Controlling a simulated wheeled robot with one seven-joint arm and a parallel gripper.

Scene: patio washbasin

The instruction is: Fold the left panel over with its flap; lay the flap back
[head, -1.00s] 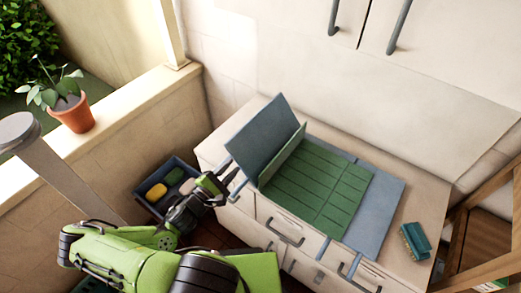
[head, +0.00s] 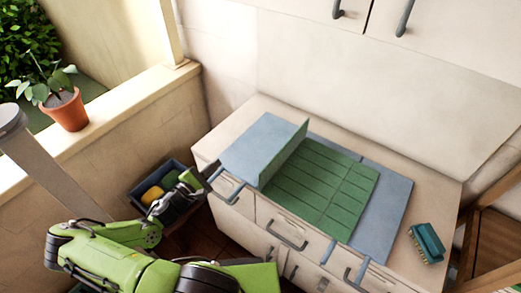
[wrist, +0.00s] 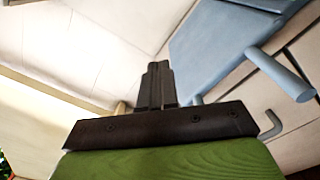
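The folding mat lies on the counter, with a green slatted middle (head: 318,185) and a blue-grey strip along its right side (head: 383,222). The left panel (head: 255,147) shows its blue-grey face and leans out to the left, nearly flat. I cannot tell whether it touches the counter. A narrow green flap (head: 288,153) stands up along the panel's right edge, beside the slats. My gripper (head: 194,179) is left of the counter, apart from the panel. In the wrist view its fingers (wrist: 156,85) are together and empty, with the panel (wrist: 220,45) to their upper right.
A dark bin (head: 143,193) with yellow and other items is below, beside my gripper. Drawer handles (head: 288,236) stick out from the cabinet front. A teal brush (head: 427,243) lies on the counter's right end. A potted plant (head: 64,106) stands on the ledge.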

